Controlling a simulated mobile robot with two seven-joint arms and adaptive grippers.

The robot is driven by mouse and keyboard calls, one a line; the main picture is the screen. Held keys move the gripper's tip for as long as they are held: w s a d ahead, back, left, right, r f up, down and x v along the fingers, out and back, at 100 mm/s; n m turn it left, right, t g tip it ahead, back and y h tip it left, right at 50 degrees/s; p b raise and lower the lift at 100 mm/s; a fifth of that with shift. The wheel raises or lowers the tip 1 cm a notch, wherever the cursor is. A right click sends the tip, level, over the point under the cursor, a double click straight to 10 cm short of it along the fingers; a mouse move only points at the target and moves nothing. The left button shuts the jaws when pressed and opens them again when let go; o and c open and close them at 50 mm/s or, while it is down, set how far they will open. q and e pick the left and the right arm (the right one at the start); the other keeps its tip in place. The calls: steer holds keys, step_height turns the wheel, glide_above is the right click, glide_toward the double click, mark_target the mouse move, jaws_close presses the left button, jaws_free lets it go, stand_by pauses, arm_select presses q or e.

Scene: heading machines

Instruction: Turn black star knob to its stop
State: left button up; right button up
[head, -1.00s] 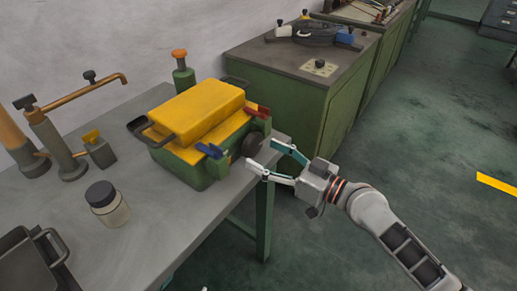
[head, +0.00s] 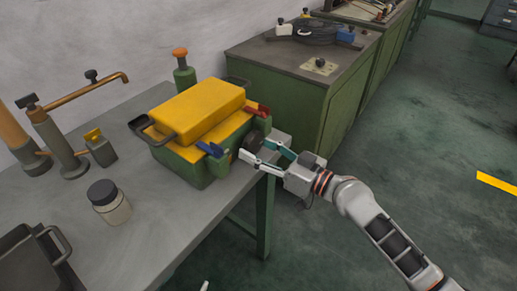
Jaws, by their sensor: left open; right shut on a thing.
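The black star knob (head: 253,139) sits on the right end of a green machine (head: 190,170) with a yellow top, at the edge of the grey workbench. My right gripper (head: 252,149) reaches in from the right and is shut on the knob, one finger on each side of it. The fingers partly hide the knob, so its turn angle cannot be read. Only a pale tip of my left gripper (head: 205,286) shows at the bottom edge, away from the machine, open; the rest is out of view.
A red lever (head: 262,110) and a blue lever (head: 211,149) stick out near the knob. A dark-lidded jar (head: 108,203) and a brass-spouted fixture (head: 60,140) stand on the workbench (head: 150,235). A green cabinet (head: 290,95) is behind. Floor at right is clear.

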steer(key=m, duration=0.3)
steer(key=shift+s+r, duration=0.1)
steer(key=shift+r, duration=0.05)
steer(key=shift+a+m+p, duration=0.1)
steer(key=shift+m+p, duration=0.2)
steer(key=shift+m, duration=0.1)
steer(key=o, duration=1.1)
arm_select(q)
steer(key=shift+s, duration=0.25)
steer(key=shift+r, duration=0.1)
steer(key=shift+w, duration=0.1)
arm_select(e)
steer(key=v, duration=1.2)
arm_select(q)
steer(key=shift+d, duration=0.1)
